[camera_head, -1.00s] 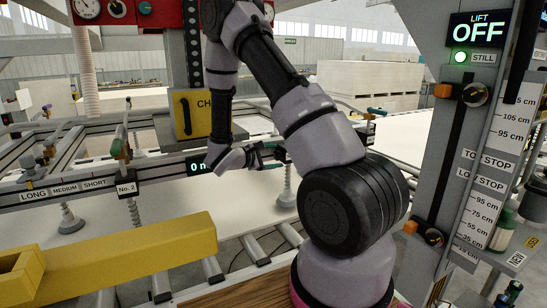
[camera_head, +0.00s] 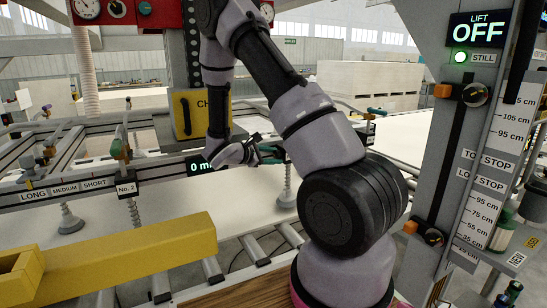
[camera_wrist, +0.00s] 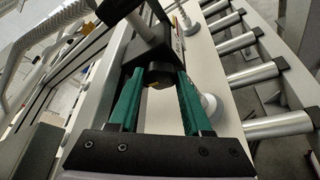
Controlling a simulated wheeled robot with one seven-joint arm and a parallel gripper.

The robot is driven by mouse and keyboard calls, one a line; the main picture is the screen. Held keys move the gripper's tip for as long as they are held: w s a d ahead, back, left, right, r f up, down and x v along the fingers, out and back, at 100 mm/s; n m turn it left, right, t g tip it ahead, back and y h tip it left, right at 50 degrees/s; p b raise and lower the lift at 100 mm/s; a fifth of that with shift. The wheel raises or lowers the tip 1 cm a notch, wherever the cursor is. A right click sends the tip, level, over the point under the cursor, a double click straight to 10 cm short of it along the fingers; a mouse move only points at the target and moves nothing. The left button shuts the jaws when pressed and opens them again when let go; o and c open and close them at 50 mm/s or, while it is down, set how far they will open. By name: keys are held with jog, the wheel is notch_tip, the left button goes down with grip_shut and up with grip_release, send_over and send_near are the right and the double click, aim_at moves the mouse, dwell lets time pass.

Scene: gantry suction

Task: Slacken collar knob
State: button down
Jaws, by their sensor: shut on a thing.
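My gripper (camera_wrist: 159,74) has two green fingers in the wrist view. They are closed in on a short dark round knob (camera_wrist: 160,76), which I take to be the collar knob. The knob cannot be made out in the head view.
A white panel (camera_head: 180,209) and metal rollers (camera_head: 211,269) lie below the beam. A yellow beam (camera_head: 130,254) is at front left. The lift post (camera_head: 462,130) with scale and stops stands at right; its display reads OFF. Another suction cup (camera_head: 70,220) hangs at left.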

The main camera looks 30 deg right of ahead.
jog(key=shift+w+n+g, duration=0.1)
jog(key=shift+n+g, duration=0.7)
jog(key=shift+n, duration=0.5)
jog(key=shift+c, duration=1.7)
grip_release()
jog(key=v, duration=1.1)
jog(key=shift+r, duration=0.2)
jog(key=shift+d, duration=0.15)
